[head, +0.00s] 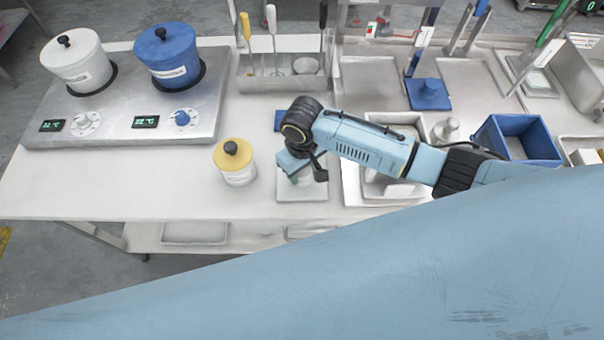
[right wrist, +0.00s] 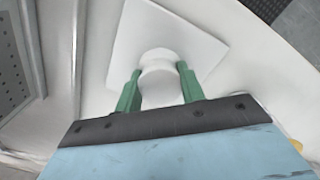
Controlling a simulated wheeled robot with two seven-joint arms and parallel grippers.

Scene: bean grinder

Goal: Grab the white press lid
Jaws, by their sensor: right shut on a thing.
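The white press lid (right wrist: 188,42) is a square white plate with a round knob (right wrist: 160,75) on top. In the right wrist view the green fingers of my right gripper (right wrist: 160,90) are shut on the knob, one finger on each side. In the head view my right gripper (head: 296,174) points down over the white plate (head: 308,194) on the table, and the wrist hides the knob. I cannot tell whether the plate touches the table. My left gripper is not in view.
A heating unit (head: 120,122) carries a white pot (head: 78,65) and a blue pot (head: 168,58). A blue press lid (head: 429,95) and a blue bin (head: 520,140) are at right. The front-left table (head: 80,190) is clear.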

